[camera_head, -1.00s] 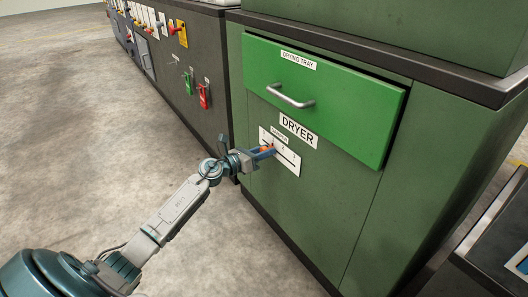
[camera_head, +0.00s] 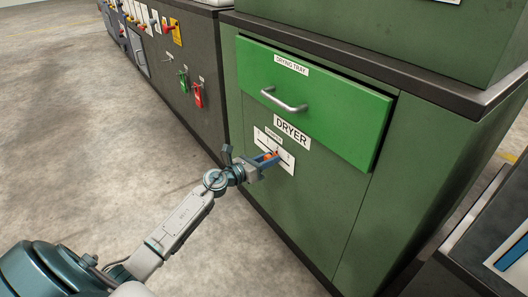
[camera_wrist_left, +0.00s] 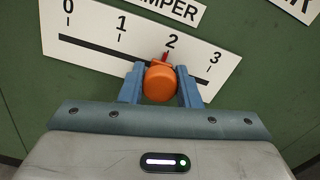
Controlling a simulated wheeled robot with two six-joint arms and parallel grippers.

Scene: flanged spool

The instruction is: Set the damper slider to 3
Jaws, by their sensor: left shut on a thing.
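The damper scale plate (camera_head: 287,161) is white, with marks 0 to 3, on the green dryer front below the drying tray. In the left wrist view the plate (camera_wrist_left: 92,25) shows a dark slot rising toward 0 at the left. The orange slider knob (camera_wrist_left: 159,84) has a red pointer at about the 2. My left gripper (camera_head: 268,156) is shut on the knob, with a blue finger on each side of it in the left wrist view (camera_wrist_left: 161,88). The 3 lies to the right of the knob. My right gripper is not in view.
The green drying tray drawer (camera_head: 330,108) with its metal handle (camera_head: 284,101) is just above the plate. A dark cabinet (camera_head: 200,55) with red and green tags stands left. A dark console (camera_head: 480,245) is at the lower right. The floor at left is clear.

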